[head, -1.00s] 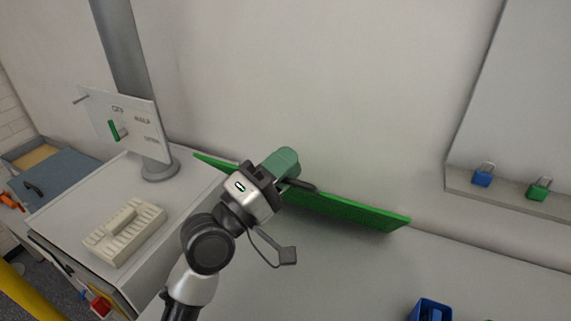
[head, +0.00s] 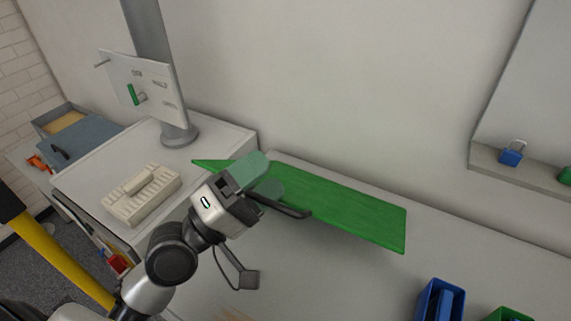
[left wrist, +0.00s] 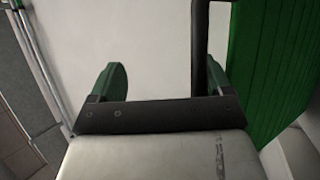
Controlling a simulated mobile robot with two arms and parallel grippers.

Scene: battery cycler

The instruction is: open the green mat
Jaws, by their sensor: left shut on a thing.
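The green mat (head: 345,208) is a long, flat green panel, tilted above the grey-white surface near the wall. It also shows at the right of the left wrist view (left wrist: 270,65). A dark bar-like handle (head: 291,211) sticks out by its left part. My left gripper (head: 262,182), with green finger pads, is at the mat's left part and shut on the handle. In the left wrist view the handle (left wrist: 200,40) runs up beside the right finger; the exact contact is hidden. My right gripper is not in view.
A monitor-like panel on a stand (head: 145,85) and a cream block device (head: 142,193) stand on the white cabinet at left. Blue (head: 440,300) and green (head: 508,314) bins are at lower right. Padlocks, one blue (head: 511,156), sit on a wall ledge at right.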

